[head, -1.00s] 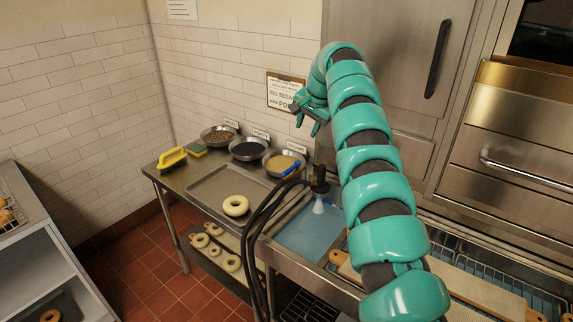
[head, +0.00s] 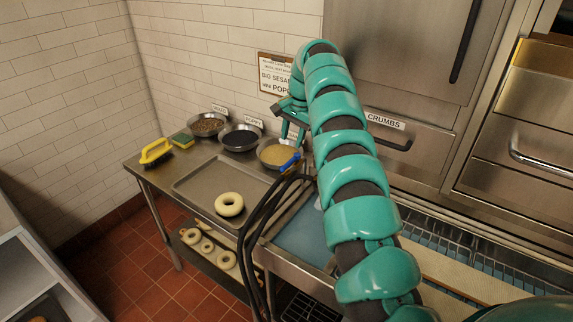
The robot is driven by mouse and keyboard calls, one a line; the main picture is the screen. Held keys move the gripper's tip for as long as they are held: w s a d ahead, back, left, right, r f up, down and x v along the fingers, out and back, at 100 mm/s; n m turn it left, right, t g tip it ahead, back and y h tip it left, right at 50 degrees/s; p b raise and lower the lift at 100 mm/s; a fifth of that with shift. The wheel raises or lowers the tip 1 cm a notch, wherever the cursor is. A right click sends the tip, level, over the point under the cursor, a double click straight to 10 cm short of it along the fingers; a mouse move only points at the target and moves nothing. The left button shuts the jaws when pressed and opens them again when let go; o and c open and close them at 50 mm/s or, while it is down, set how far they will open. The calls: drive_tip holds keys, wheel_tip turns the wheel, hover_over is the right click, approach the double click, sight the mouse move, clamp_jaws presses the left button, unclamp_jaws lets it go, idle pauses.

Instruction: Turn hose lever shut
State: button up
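A small blue lever (head: 290,162) shows at the top of the black hoses (head: 262,215), in front of the sesame bowl; its exact joint to the hose is unclear. The hoses loop over the edge of the sink (head: 297,238) and hang down its front. My arm hides most of the spray head. My gripper (head: 291,138) is above and behind the blue lever, its fingers pointing down and apart. It looks open and empty, and a gap seems to separate it from the lever.
Bowls of seeds, including the sesame bowl (head: 279,153) and poppy bowl (head: 241,138), stand along the wall. A tray (head: 187,188) holds one bagel (head: 229,204). A yellow brush (head: 156,151) and sponge (head: 182,140) lie at the left. Steel drawers rise at the right.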

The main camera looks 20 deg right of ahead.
sight(286, 165)
drive_tip(key=f+p, duration=0.1)
drive_tip(key=f, duration=0.1)
drive_tip(key=w+f, duration=0.1)
drive_tip(key=f, duration=0.2)
drive_tip(key=f+p, duration=0.1)
drive_tip(key=f, duration=0.2)
drive_tip(key=shift+w+a+f+p, duration=0.15)
drive_tip(key=shift+a+f+p, duration=0.05)
drive_tip(key=shift+a+p, duration=0.2)
drive_tip(key=shift+w+a+f, duration=0.15)
drive_tip(key=shift+a+f, duration=0.05)
drive_tip(key=shift+f, duration=0.75)
clamp_jaws()
